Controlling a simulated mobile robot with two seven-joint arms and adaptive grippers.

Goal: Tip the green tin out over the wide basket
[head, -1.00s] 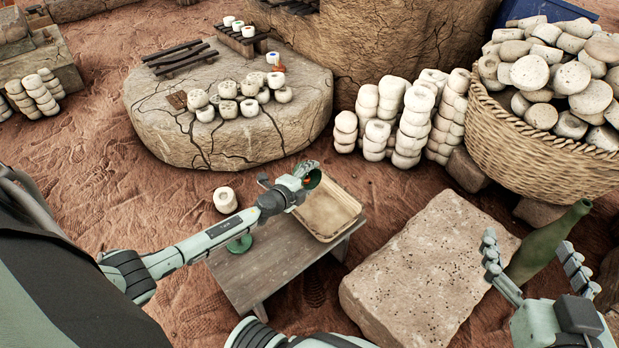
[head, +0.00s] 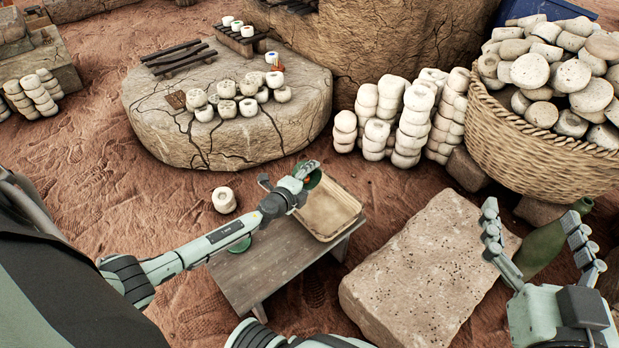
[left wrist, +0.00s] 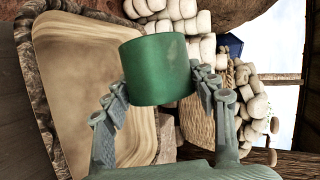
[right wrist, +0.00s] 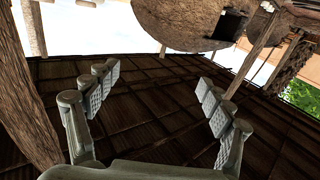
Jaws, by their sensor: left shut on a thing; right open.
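My left gripper (head: 303,174) is shut on the green tin (head: 311,181) and holds it above the wide basket (head: 340,227). In the head view the tin lies tilted on its side. A little orange showed inside its mouth earlier. In the left wrist view the green tin (left wrist: 157,70) sits between the fingers, and the basket's woven rim (left wrist: 45,95) and bare tan inside show beside it. The basket rests on a low wooden bench and looks empty where I can see it. My right gripper (head: 535,222) is open and empty at the right.
A green disc (head: 240,245) lies on the wooden bench (head: 255,275). A flat stone slab (head: 420,270) and a green bottle (head: 545,245) stand to the right. A big basket of stones (head: 540,150), white stacks (head: 405,125) and a round cracked stone (head: 225,140) lie behind.

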